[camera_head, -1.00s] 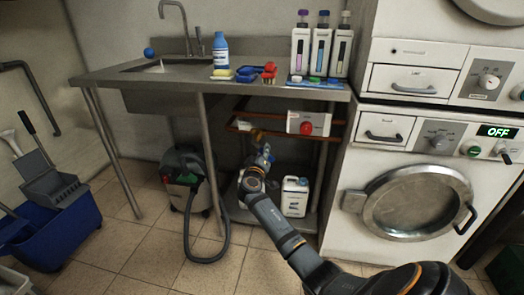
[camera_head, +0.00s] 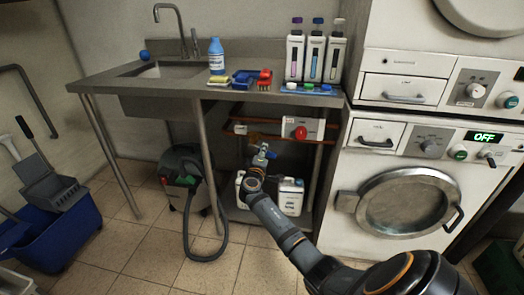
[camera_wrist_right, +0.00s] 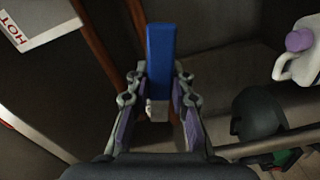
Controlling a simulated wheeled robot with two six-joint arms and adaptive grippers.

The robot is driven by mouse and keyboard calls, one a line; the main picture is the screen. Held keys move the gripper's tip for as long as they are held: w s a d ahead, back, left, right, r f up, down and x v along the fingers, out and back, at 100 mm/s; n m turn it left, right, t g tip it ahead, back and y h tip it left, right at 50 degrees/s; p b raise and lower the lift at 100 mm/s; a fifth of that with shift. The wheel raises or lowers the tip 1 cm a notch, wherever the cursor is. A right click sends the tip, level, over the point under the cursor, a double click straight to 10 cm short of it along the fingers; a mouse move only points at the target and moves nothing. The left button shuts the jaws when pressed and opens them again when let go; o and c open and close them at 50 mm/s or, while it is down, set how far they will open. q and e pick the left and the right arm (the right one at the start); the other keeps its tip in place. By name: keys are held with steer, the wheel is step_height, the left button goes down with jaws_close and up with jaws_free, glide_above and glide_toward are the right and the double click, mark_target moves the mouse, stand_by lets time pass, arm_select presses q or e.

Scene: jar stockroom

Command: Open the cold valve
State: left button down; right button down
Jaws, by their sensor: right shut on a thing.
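The cold valve's blue lever (camera_wrist_right: 160,55) stands upright in the middle of the right wrist view. My right gripper (camera_wrist_right: 164,100) is shut on this lever, with a finger on each side of its lower part. In the head view my right gripper (camera_head: 262,152) is under the sink bench, at the pipes, and small. A bit of blue shows at its tips there. The valve's body is mostly hidden by the gripper. My left gripper is in neither current view.
A red valve knob (camera_head: 300,133) sits on a white plate to the right. A HOT label (camera_wrist_right: 25,22) shows in the wrist view. Copper pipes (camera_wrist_right: 95,40) run close by. White jugs (camera_head: 291,197) and a vacuum cleaner (camera_head: 183,177) stand below. The steel bench (camera_head: 150,88) is overhead.

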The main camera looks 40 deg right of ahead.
arm_select(q)
steer(key=shift+s+a+r+g+y+p, duration=0.1)
steer(key=shift+s+a+r+g+p, duration=0.15)
steer(key=shift+r+p, duration=0.3)
steer(key=shift+a+r+g+y+p, duration=0.15)
steer(key=shift+r+g+p, duration=0.2)
steer(key=shift+r, duration=0.35)
steer(key=shift+s+a+r+g+y+p, duration=0.1)
steer(key=shift+s+a+r+g+p, duration=0.1)
steer(key=shift+r+g+p, duration=0.3)
arm_select(e)
steer(key=shift+s+r+n, duration=0.1)
steer(key=shift+r+n, duration=0.25)
steer(key=shift+n, duration=0.55)
steer(key=shift+r+n, duration=0.3)
steer(key=shift+n, duration=0.6)
arm_select(q)
steer(key=shift+r, duration=0.1)
arm_select(e)
steer(key=shift+d, duration=0.1)
steer(key=c, duration=1.2)
jaws_free()
steer(key=shift+r, duration=0.1)
steer(key=shift+o, duration=0.2)
steer(key=v, duration=1.2)
